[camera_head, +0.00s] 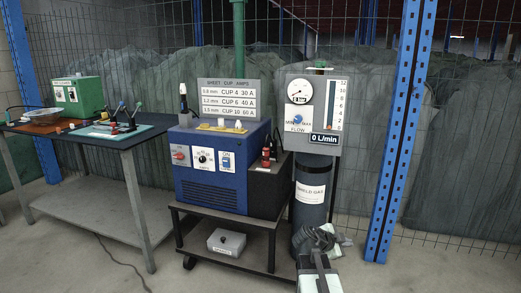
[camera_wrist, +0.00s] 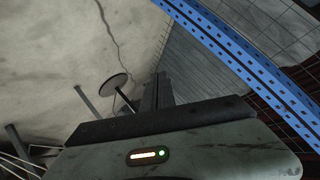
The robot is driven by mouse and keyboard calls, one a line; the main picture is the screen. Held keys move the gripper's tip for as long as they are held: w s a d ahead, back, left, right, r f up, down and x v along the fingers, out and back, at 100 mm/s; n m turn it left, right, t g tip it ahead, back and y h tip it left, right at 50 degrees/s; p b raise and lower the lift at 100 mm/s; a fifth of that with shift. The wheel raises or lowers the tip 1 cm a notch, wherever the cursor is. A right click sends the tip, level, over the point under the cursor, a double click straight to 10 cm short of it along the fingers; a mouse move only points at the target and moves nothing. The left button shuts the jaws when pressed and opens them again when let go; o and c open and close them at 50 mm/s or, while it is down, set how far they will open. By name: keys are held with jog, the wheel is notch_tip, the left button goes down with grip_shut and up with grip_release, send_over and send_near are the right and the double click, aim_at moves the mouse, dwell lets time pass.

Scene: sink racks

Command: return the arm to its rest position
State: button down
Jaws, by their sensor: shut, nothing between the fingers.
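My arm (camera_head: 318,262) shows at the bottom of the head view, folded low in front of the gas cylinder and right of the cart. In the wrist view my gripper (camera_wrist: 157,82) has its dark fingers together, with nothing seen between them. Beyond the fingers are bare concrete floor and mesh fence. In the head view the fingers are too small and overlapped to make out clearly.
A cart (camera_head: 230,232) carries a blue welding unit (camera_head: 210,190). A grey gas cylinder (camera_head: 311,190) stands beside it under a flow panel (camera_head: 312,95). A blue post (camera_head: 398,130) and mesh fence stand behind. A workbench (camera_head: 100,137) is at left. Floor at right is clear.

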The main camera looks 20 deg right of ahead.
jog(key=w+a+f+n+y, duration=0.1)
jog(key=a+f+n+y, duration=0.15)
jog(key=a, duration=0.45)
jog(key=w+a+f+n+y, duration=0.1)
jog(key=w+a+f+n, duration=0.15)
jog(key=a, duration=0.55)
jog(key=s+a+f+n+g+y, duration=0.1)
jog(key=s+a+f+n+y, duration=0.15)
jog(key=a+n, duration=0.45)
jog(key=s+a+f+n+g+y, duration=0.1)
jog(key=s+a+f+n+y, duration=0.15)
jog(key=s+a+n, duration=0.4)
jog(key=s+a+f+n+g+y, duration=0.1)
jog(key=a+f+n+y, duration=0.2)
jog(key=a, duration=0.7)
notch_tip(320, 180, up, 36)
jog(key=n+p, duration=0.1)
jog(key=p, duration=3.4)
jog(key=shift+w+d, duration=0.2)
jog(key=shift+w, duration=0.1)
